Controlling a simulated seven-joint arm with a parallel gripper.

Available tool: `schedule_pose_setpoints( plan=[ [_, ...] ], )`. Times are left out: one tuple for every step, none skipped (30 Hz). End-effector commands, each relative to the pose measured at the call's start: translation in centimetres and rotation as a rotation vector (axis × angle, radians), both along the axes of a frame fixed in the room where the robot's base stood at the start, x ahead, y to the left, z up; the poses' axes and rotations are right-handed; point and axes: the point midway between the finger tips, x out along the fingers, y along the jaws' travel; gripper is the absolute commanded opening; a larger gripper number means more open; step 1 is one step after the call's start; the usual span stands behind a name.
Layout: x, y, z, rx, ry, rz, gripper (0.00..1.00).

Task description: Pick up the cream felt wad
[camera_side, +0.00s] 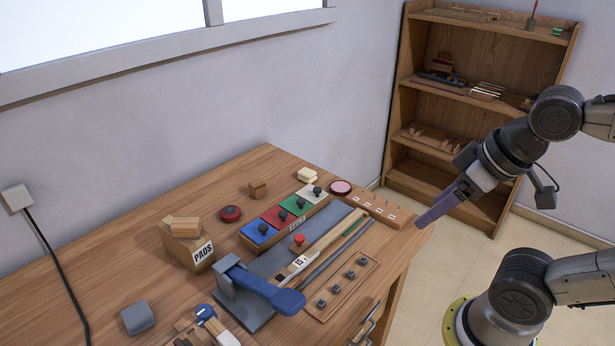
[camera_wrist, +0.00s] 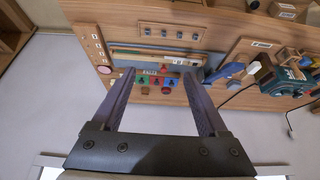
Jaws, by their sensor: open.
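The cream felt wad (camera_side: 307,175) appears as a small pale lump on the wooden bench, behind the coloured boxes and near the back edge in the side view. My gripper (camera_side: 422,220) is at the right end of the bench in the side view, well apart from the wad. In the wrist view my gripper (camera_wrist: 158,76) has its two fingers spread, with nothing held between them.
Blue, red and green lidded boxes (camera_side: 281,215) stand in a row beside the wad. A round pink-topped tin (camera_side: 341,187) is to its right. A PADS box (camera_side: 187,245), a blue-handled lever tool (camera_side: 259,287) and a grey block (camera_side: 138,317) occupy the bench. A shelf (camera_side: 445,88) stands behind.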

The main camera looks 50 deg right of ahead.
Motion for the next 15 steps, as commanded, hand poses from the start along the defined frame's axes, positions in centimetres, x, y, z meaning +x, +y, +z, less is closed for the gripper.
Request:
schedule_pose_setpoints(
  plan=[
    [0.0, 0.0, 0.0, 0.000, 0.000, 0.000, 0.84],
    [0.0, 0.0, 0.0, 0.000, 0.000, 0.000, 0.89],
    [0.0, 0.0, 0.0, 0.000, 0.000, 0.000, 0.90],
    [0.0, 0.0, 0.0, 0.000, 0.000, 0.000, 0.90],
    [0.0, 0.0, 0.0, 0.000, 0.000, 0.000, 0.90],
    [0.0, 0.0, 0.0, 0.000, 0.000, 0.000, 0.90],
    [0.0, 0.0, 0.0, 0.000, 0.000, 0.000, 0.90],
    [0.0, 0.0, 0.0, 0.000, 0.000, 0.000, 0.90],
    [0.0, 0.0, 0.0, 0.000, 0.000, 0.000, 0.90],
    [0.0, 0.0, 0.0, 0.000, 0.000, 0.001, 0.90],
    [0.0, 0.0, 0.0, -0.003, 0.000, 0.005, 0.90],
    [0.0, 0.0, 0.0, -0.008, -0.001, 0.015, 0.90],
    [0.0, 0.0, 0.0, -0.013, -0.003, 0.026, 0.90],
    [0.1, 0.1, 0.1, -0.019, -0.007, 0.041, 0.90],
    [0.7, 0.2, 1.0, -0.026, -0.034, 0.065, 0.90]
  ],
)
